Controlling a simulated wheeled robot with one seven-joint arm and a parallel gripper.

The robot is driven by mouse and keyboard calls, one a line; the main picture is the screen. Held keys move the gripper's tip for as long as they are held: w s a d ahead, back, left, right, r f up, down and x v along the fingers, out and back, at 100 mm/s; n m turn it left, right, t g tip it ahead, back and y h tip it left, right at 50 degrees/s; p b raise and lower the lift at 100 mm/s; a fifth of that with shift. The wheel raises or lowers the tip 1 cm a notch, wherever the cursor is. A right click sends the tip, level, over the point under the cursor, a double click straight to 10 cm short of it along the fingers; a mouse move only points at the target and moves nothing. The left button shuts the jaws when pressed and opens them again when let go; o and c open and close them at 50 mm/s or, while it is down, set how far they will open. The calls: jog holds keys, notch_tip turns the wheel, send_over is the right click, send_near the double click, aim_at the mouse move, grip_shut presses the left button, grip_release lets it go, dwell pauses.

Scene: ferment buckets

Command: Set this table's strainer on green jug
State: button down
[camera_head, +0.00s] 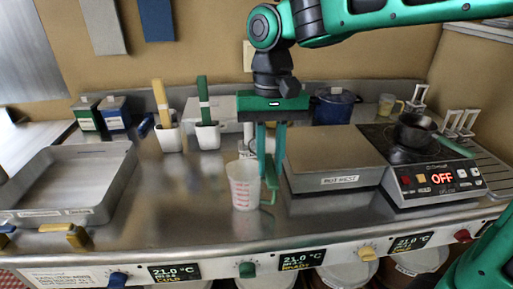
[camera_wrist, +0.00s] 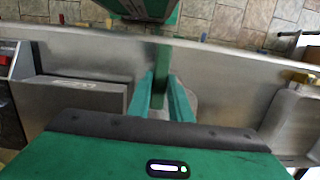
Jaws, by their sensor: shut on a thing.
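A pale measuring jug (camera_head: 243,187) with red markings stands upright on the steel counter, near its front edge. Green parts show at its right side. My gripper (camera_head: 270,172) points straight down just right of the jug, with its fingers about level with the jug's rim and upper wall. It is shut on a green handle, seen between the fingers in the wrist view (camera_wrist: 160,88). I cannot tell whether this handle is the jug's own or the strainer's. A greyish rounded shape shows beside the fingers there. I cannot clearly make out a strainer basket.
A flat plate unit (camera_head: 333,178) stands close on the right, with a hob (camera_head: 440,182) and dark pan (camera_head: 414,131) beyond. A steel tray (camera_head: 62,213) is at the left. White cups with yellow and green handled tools stand behind. The counter between tray and jug is clear.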

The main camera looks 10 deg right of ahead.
notch_tip(320, 180, up, 4)
jog(key=a+f+n, duration=0.1)
jog(key=a+n, duration=0.2)
notch_tip(320, 180, down, 7)
jog(key=shift+s+g+h, duration=0.3)
jog(key=shift+s+g, duration=0.1)
jog(key=shift+s, duration=0.05)
jog(key=shift+s+d+f, duration=0.1)
jog(key=shift+f, duration=0.1)
dwell(1.5)
jog(key=c, duration=1)
grip_release()
jog(key=shift+r, duration=0.1)
jog(key=shift+r, duration=3.4)
